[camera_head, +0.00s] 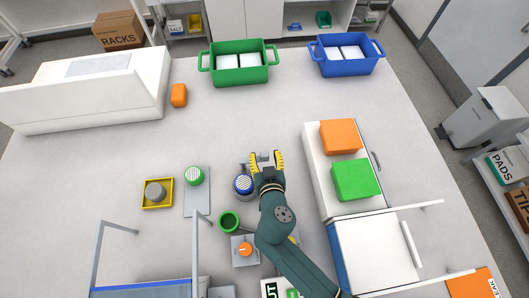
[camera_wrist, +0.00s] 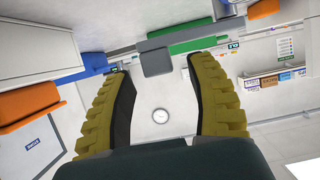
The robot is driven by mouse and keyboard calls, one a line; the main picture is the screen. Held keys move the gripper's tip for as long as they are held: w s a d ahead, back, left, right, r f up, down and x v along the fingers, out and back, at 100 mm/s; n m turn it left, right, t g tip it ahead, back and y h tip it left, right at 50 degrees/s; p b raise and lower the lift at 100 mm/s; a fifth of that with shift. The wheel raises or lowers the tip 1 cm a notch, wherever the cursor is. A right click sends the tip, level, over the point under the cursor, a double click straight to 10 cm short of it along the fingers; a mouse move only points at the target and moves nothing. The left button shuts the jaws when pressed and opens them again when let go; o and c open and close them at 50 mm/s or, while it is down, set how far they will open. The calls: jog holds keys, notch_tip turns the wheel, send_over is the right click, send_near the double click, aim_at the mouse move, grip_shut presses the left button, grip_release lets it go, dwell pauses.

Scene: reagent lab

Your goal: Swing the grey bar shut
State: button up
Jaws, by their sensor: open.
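I cannot tell for sure which part is the grey bar. A slim grey bar-like handle (camera_head: 376,162) shows on the right side of the white unit (camera_head: 313,172), beyond my gripper. A pale bar (camera_head: 411,243) lies along the right edge of a white panel (camera_head: 374,250) nearer the front. My gripper (camera_head: 265,158) is open and empty, left of the white unit and beside a blue-and-white striped round top (camera_head: 243,184). In the wrist view its two yellow ribbed fingers (camera_wrist: 160,85) stand well apart with nothing held between them.
Orange (camera_head: 340,136) and green (camera_head: 355,179) blocks sit on the white unit. A green cup (camera_head: 229,221) and striped green top (camera_head: 194,175) stand left of my arm. Green (camera_head: 240,80) and blue (camera_head: 347,68) bins stand at the back.

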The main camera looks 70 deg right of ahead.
jog(key=shift+x, duration=0.9)
jog(key=shift+a, duration=0.1)
grip_shut()
jog(key=shift+f, duration=0.1)
